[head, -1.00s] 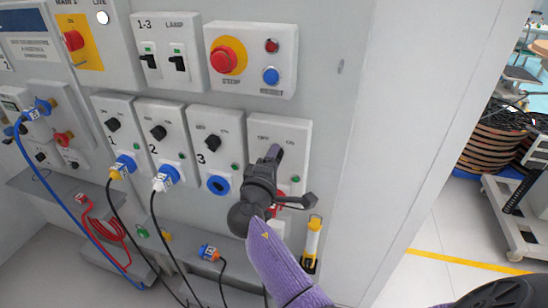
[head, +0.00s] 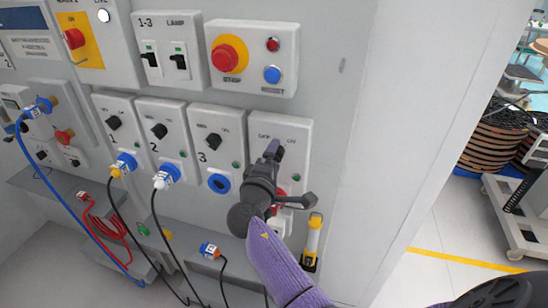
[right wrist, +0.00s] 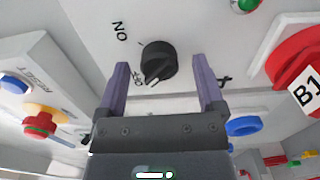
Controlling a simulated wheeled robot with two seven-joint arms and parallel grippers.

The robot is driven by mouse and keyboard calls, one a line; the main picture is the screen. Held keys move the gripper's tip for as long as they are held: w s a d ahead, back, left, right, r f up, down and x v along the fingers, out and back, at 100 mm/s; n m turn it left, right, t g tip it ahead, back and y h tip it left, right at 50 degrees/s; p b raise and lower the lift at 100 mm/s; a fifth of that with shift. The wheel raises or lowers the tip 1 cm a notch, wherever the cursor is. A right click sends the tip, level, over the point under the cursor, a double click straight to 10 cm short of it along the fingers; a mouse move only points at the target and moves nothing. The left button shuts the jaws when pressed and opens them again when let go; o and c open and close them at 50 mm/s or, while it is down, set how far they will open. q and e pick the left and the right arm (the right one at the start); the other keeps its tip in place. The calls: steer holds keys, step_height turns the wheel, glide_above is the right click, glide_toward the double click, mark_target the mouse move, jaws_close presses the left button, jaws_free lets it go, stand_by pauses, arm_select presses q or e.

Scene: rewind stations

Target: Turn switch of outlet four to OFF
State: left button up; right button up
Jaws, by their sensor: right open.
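The outlet four panel (head: 297,138) is the rightmost in the row, with OFF and ON labels at its top. Its black rotary switch (right wrist: 160,60) is hidden behind my gripper in the head view. In the right wrist view its white mark is at the lower left, beside the OFF label. My right gripper (head: 273,148) is in front of this panel. In the right wrist view its open fingers (right wrist: 160,82) stand on either side of the switch, with gaps on both sides. I cannot tell how far the tips are from the panel. My left gripper is not in view.
A red socket with a plug marked B1 (right wrist: 303,78) sits on the same panel. The red stop button (head: 225,57) and blue reset button (head: 272,75) are above. Outlet three's switch (head: 213,141) is to the left. A yellow-and-white device (head: 313,242) hangs at lower right.

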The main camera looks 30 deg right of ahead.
steer(key=p+v, duration=0.1)
steer(key=v, duration=0.8)
steer(key=shift+s+a, duration=0.15)
steer(key=shift+s, duration=0.05)
steer(key=s+a+f+n+g+y+b, duration=0.1)
steer(key=s+f+g+y, duration=0.2)
steer(key=f, duration=0.8)
steer(key=s+a+f+y+b, duration=0.15)
steer(key=s+f+y, duration=0.3)
steer(key=f, duration=0.65)
steer(key=s+a+f+n+g+y+b, duration=0.1)
steer(key=s+a+f+g+y, duration=0.3)
steer(key=f, duration=0.7)
steer(key=s+d+f+m+g+y+b, duration=0.1)
steer(key=s+f, duration=0.5)
steer(key=s, duration=0.7)
steer(key=s+d+f+m+g+y+b, duration=0.1)
steer(key=s+f+m, duration=0.5)
steer(key=s, duration=0.7)
steer(key=shift+s+d+f+m+g+b, duration=0.3)
steer(key=shift+d+f+g, duration=0.3)
steer(key=shift+d+g, duration=0.35)
